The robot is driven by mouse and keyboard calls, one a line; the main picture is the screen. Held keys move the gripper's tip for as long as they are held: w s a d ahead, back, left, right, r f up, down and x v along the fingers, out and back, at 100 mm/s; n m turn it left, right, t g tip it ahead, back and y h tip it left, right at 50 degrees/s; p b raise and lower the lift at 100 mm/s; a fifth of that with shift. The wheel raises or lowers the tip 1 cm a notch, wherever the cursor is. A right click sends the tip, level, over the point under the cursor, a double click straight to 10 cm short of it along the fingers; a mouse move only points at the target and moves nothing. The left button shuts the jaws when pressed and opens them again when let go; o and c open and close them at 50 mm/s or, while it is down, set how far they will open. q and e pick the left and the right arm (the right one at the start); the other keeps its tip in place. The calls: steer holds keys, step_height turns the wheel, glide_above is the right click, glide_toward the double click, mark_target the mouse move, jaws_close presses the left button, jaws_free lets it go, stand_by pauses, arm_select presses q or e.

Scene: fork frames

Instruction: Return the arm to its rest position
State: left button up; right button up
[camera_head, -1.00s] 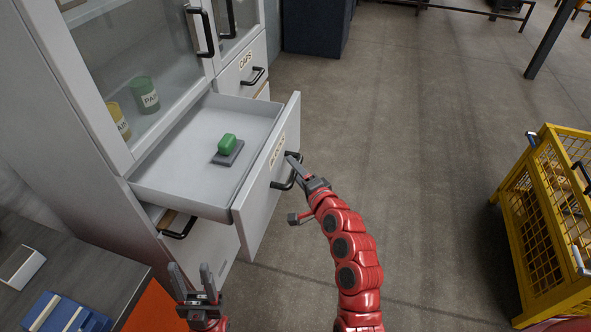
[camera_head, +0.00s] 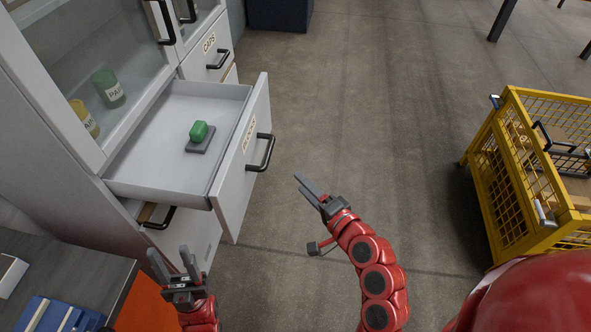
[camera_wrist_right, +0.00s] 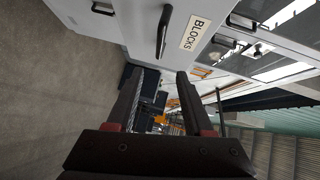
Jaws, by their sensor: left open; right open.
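My right gripper (camera_head: 312,190) is open and empty over the floor, to the right of the pulled-out drawer (camera_head: 228,180) and apart from its black handle (camera_head: 262,152). In the right wrist view its two dark fingers (camera_wrist_right: 158,98) are parted with nothing between them. The drawer front with its "BLOCKS" label (camera_wrist_right: 196,33) and handle (camera_wrist_right: 163,32) show beyond the fingers. My left gripper (camera_head: 172,264) is open and empty at the lower left, fingers pointing up, in front of the cabinet.
A green block (camera_head: 199,131) on a grey base lies inside the open drawer. A yellow mesh cage (camera_head: 520,170) stands at the right. A dark table (camera_head: 70,262) with blue items is at the lower left. The floor between drawer and cage is clear.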

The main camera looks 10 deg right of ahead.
steer(key=shift+s+d, duration=0.15)
steer(key=shift+s, duration=0.1)
stand_by(0.4)
